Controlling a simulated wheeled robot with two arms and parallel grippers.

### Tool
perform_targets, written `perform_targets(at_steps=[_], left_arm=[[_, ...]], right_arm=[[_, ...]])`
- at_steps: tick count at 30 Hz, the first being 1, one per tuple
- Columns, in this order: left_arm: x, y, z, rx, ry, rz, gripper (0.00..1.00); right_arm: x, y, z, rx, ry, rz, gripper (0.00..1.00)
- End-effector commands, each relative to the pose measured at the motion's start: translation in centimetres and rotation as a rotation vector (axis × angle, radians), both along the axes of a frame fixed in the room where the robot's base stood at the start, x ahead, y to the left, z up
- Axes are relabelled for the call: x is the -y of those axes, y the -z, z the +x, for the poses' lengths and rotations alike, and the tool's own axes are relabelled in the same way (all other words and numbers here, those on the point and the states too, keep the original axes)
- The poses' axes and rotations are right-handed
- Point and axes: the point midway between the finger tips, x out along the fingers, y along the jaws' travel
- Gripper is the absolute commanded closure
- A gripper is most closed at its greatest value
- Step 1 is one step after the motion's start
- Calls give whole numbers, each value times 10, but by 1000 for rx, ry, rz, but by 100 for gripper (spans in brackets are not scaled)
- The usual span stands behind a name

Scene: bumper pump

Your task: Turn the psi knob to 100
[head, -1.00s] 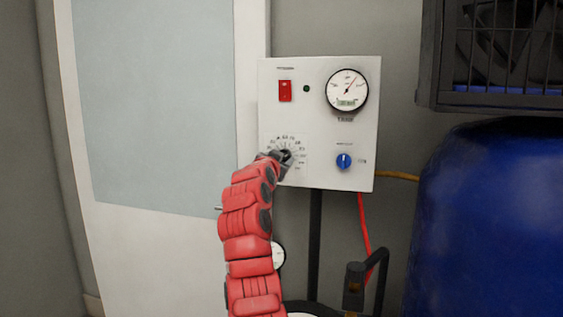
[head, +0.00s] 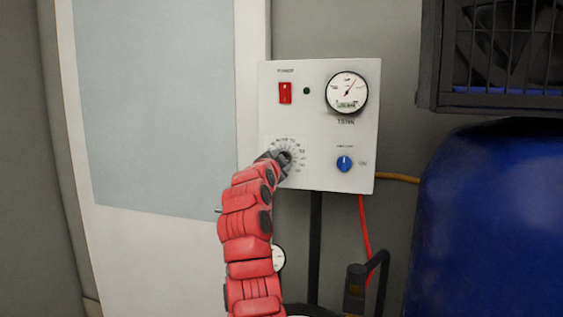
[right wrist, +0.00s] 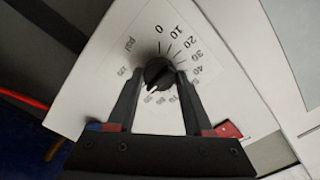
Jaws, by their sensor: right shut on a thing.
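The psi knob (right wrist: 158,73) is a black round knob on a white plate with a ring of numbers. It sits at the lower left of the white control box (head: 318,75). Its white mark points down and to the left in the right wrist view; the numbers near it are too blurred to read surely. My right gripper (right wrist: 159,78) is shut on the knob, one finger on each side. In the head view the gripper (head: 284,158) hides most of the knob. My left gripper is in neither view.
The box carries a red power switch (head: 285,92), a small dark lamp (head: 307,91), a round dial gauge (head: 347,92) and a blue knob (head: 344,163). A large blue barrel (head: 490,220) stands at the right. Red and yellow cables leave the box.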

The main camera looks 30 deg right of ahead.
Motion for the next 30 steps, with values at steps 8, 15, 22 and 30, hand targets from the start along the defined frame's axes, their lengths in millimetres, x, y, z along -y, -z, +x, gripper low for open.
perform_targets(at_steps=[8, 15, 22, 30], left_arm=[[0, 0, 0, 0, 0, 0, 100], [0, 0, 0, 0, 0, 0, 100], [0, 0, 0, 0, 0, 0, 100], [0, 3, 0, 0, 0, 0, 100]], right_arm=[[0, 2, 1, -3, 0, 3, 100], [0, 1, 0, -3, 0, 1, 19], [0, 1, 0, -2, 0, 0, 19], [-13, 0, -10, 3, 0, -1, 19]])
